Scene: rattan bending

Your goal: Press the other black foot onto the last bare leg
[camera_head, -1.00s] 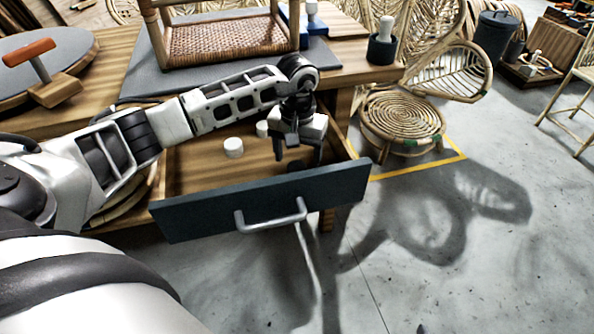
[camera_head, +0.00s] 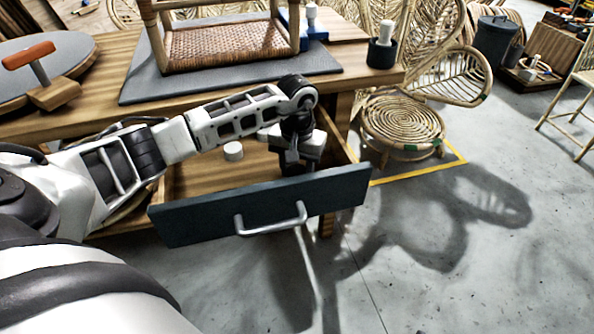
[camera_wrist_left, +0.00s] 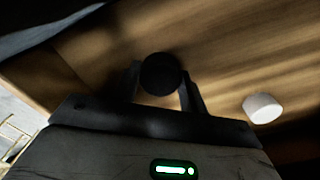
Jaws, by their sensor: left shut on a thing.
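The black foot (camera_wrist_left: 161,74) shows in the left wrist view as a dark round piece between the fingers of my left gripper (camera_wrist_left: 163,88). The gripper is shut on it, low inside the open drawer (camera_head: 260,212). In the head view, my left gripper (camera_head: 296,168) is behind the drawer front, which hides its fingertips and the foot. A rattan stool or chair frame (camera_head: 217,46) with a woven seat lies on the grey mat above. My right gripper is not in view.
A white round piece (camera_head: 233,151) lies in the drawer left of my gripper. The drawer front with its handle (camera_head: 270,220) stands out from the wooden table. A dark cup (camera_head: 382,50) stands at the table's right corner. Open floor lies to the right.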

